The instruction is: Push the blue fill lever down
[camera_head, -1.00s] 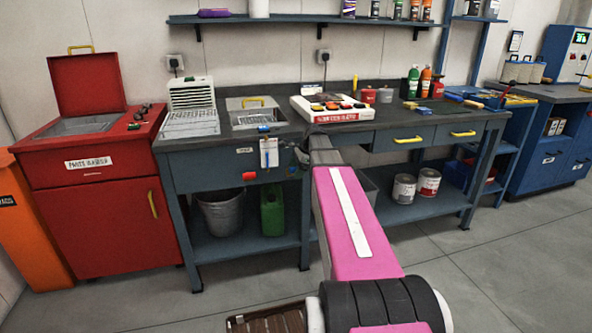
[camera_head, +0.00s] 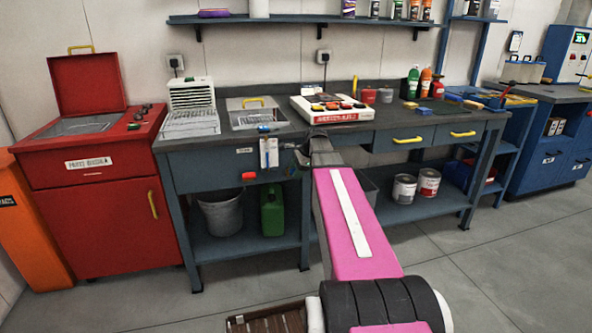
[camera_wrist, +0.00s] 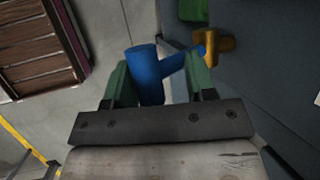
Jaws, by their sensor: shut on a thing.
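The blue fill lever (camera_wrist: 148,72) shows in the wrist view as a thick blue grip with a thinner arm running right to a brass-coloured fitting (camera_wrist: 219,44). My gripper (camera_wrist: 158,76) has its green fingers on either side of the blue grip and is shut on it. In the head view my gripper (camera_head: 303,157) is at the front of the grey workbench (camera_head: 215,172), just below the top edge.
A white tag (camera_head: 268,153) and a red handle (camera_head: 248,176) are on the bench front, left of my gripper. A grey bucket (camera_head: 222,213) and green can (camera_head: 272,212) stand on the lower shelf. A brown slatted crate (camera_wrist: 38,45) lies below. The floor at right is clear.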

